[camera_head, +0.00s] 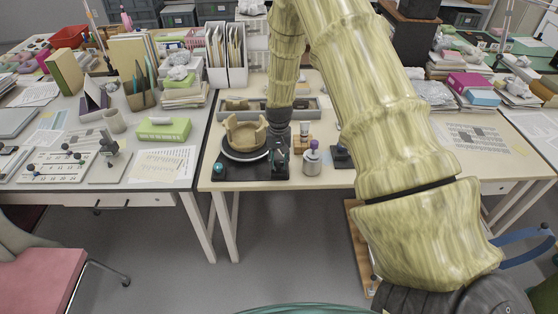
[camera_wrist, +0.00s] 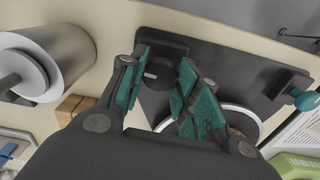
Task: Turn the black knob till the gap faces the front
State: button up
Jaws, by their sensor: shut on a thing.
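The tan, part-built clay vessel (camera_head: 244,137) sits on a round turntable (camera_head: 232,156) with a pale rim, on a black base (camera_head: 238,172). Its wall is uneven and stepped; I cannot tell clearly which way its gap faces. My gripper (camera_head: 280,158) is at the right side of the base, pointing down. In the wrist view, the black knob (camera_wrist: 158,77) with a white mark lies between the teal finger pads of my gripper (camera_wrist: 162,88), which is shut on it. The fingers partly hide the turntable (camera_wrist: 238,112) there. In the head view the knob is hidden by my gripper.
A wooden block (camera_head: 302,138) and a grey tray (camera_head: 236,105) are behind. A teal knob (camera_head: 219,168) is at the base's left front. The table's front edge is close.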

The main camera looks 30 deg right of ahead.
aim_at(280, 162)
jog(key=shift+d+r+n, duration=0.1)
jog(key=shift+n, duration=0.4)
jog(key=o, duration=1)
notch_tip(280, 162, up, 12)
jog(key=shift+f, duration=0.1)
dwell(0.6)
